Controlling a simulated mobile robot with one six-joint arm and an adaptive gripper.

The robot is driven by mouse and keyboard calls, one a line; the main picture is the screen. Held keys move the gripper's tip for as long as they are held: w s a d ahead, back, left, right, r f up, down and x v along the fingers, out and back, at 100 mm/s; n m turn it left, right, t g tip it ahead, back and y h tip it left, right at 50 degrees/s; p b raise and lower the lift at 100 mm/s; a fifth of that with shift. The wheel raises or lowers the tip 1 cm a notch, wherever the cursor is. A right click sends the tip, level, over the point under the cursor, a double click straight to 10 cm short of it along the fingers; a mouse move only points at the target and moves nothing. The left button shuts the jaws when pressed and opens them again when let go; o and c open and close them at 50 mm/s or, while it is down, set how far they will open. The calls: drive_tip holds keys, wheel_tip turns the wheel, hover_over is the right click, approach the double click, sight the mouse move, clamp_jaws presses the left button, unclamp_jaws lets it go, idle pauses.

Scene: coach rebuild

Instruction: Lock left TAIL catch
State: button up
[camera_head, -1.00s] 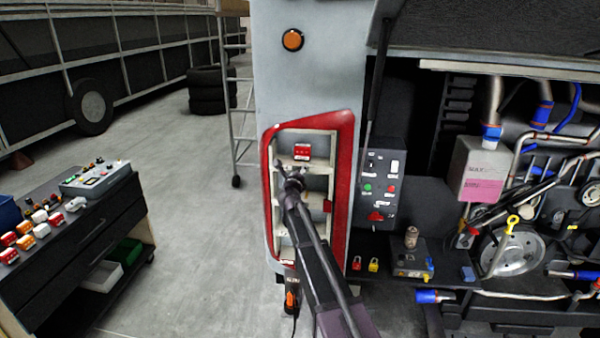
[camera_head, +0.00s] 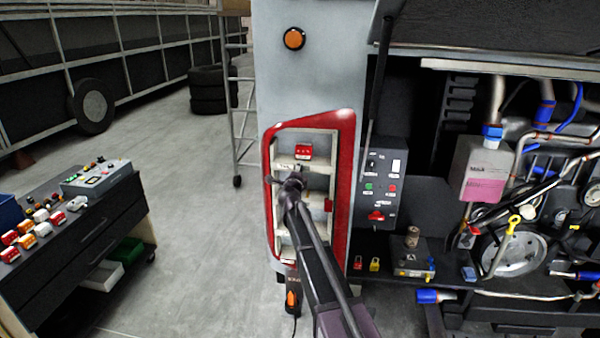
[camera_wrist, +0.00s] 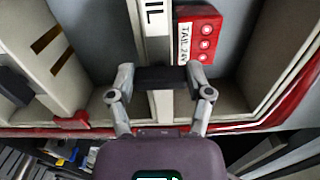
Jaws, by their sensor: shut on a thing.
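The red tail lamp module (camera_head: 304,151), labelled TAIL 24V in the wrist view (camera_wrist: 203,38), sits in the upper bay of the lamp housing (camera_head: 347,160). A pale rail (camera_wrist: 152,40) beside it carries a label ending in IL. A black catch bar (camera_wrist: 160,78) crosses this rail next to the module. My gripper (camera_wrist: 159,77) is shut on the catch bar, one finger at each end. In the head view my gripper (camera_head: 283,181) is just below the module, at the housing's left side. My arm hides part of the lower bays there.
A red piece (camera_head: 328,205) shows at the housing's right inner edge. The engine bay with a control box (camera_head: 383,185) lies to the right. A cart (camera_head: 80,235) with switches and red, white and orange modules stands at left. The floor between is clear.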

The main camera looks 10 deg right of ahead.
idle(0.5)
drive_tip(key=o, duration=1.1)
drive_tip(key=shift+o, duration=0.2)
drive_tip(key=v, duration=1.2)
drive_tip(key=shift+n, duration=0.3)
